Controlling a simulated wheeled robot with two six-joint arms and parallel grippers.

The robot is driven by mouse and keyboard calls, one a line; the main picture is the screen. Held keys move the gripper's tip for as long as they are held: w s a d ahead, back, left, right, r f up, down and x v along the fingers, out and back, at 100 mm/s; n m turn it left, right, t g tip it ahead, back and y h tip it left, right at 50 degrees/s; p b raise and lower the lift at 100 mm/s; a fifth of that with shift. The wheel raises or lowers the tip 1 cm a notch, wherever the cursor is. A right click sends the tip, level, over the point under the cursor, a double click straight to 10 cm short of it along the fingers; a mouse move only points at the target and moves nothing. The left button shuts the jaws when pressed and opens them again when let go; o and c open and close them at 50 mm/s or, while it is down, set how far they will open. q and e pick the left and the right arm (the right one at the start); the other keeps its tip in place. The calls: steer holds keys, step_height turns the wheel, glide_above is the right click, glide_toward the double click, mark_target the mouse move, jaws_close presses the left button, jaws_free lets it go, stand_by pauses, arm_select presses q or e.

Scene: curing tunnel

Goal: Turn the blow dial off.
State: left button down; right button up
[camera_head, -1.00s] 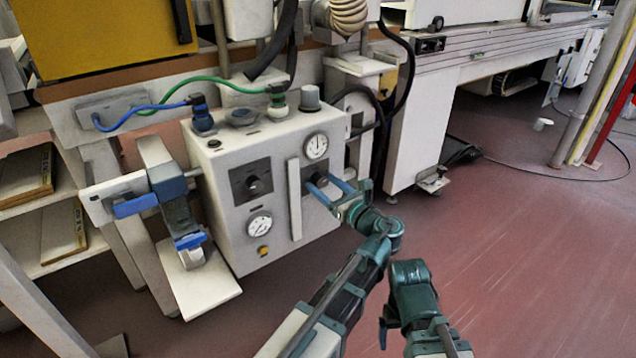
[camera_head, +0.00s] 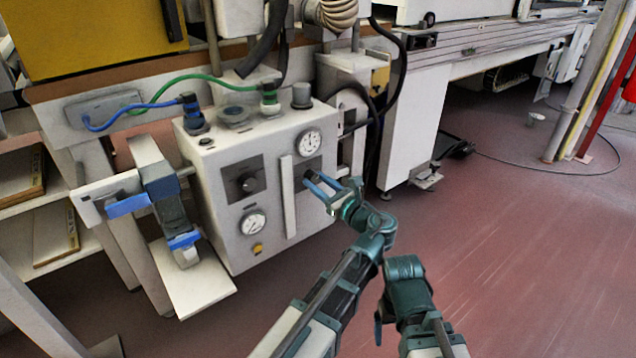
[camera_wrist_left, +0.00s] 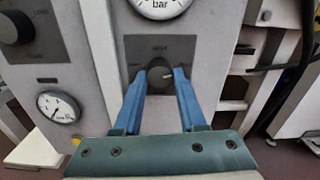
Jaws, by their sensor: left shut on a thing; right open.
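The blow dial is a dark round knob (camera_wrist_left: 160,74) on a dark square plate, with a light mark pointing right in the left wrist view. It sits on the right side of the white control box (camera_head: 222,172), below a round gauge (camera_head: 309,142). My left gripper (camera_head: 314,182) reaches the dial from the front. Its two blue fingers (camera_wrist_left: 161,84) stand on either side of the knob and are shut on it. The small lettering around the dial is too blurred to read. My right gripper (camera_head: 380,322) is low at the bottom centre, empty, its fingers mostly hidden.
A second dark dial (camera_head: 247,184) and a lower gauge (camera_head: 253,223) are on the box's left side. A light vertical bar (camera_head: 288,197) stands between the dials. Hoses run above. A clamp-like fixture (camera_head: 165,195) stands at left.

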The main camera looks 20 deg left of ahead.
arm_select(q)
steer(key=n, duration=1.8)
steer(key=shift+r+n, duration=0.1)
steer(key=shift+n, duration=0.3)
steer(key=n, duration=0.4)
steer(key=shift+n, duration=0.3)
steer(key=n, duration=0.3)
steer(key=shift+n, duration=2.1)
